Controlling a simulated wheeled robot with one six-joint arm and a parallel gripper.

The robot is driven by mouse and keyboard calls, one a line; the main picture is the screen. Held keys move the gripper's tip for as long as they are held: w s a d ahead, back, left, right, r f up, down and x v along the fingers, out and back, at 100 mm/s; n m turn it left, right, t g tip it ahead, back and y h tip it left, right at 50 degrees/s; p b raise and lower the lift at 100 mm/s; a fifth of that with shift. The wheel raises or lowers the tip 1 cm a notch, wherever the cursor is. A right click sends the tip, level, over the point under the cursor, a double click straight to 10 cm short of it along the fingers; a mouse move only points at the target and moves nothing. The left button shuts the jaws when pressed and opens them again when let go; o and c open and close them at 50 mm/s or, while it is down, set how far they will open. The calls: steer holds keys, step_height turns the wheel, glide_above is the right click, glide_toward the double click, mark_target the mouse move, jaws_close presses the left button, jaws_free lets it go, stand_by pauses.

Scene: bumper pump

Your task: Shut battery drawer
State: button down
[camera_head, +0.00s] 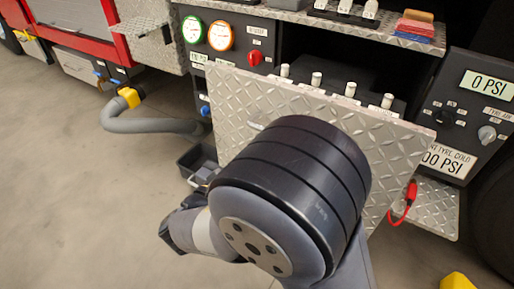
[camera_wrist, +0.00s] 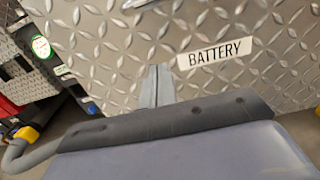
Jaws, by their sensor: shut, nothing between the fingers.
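The battery drawer (camera_head: 290,103) stands pulled out, with a diamond-plate front and several white-capped posts showing behind its top edge. Its front also fills much of the wrist view (camera_wrist: 245,75), with a white "BATTERY" label (camera_wrist: 214,53) on it. Part of a handle shows at the top edge of the wrist view (camera_wrist: 138,3). My gripper (camera_wrist: 157,70) is shut and empty, its fingers pointing at the drawer front just left of the label; I cannot tell whether they touch it. In the head view my arm covers the lower middle of the front.
A red clip on a cable (camera_head: 410,192) hangs beside the drawer's right edge. A gauge panel (camera_head: 228,40) is at left, and a PSI panel (camera_head: 470,110) at right. A grey hose (camera_head: 150,124) runs out at left. Open floor lies at lower left.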

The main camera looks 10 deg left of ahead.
steer(key=b+x, duration=0.1)
steer(key=x, duration=0.5)
steer(key=shift+b, duration=0.35)
steer(key=shift+w, duration=0.1)
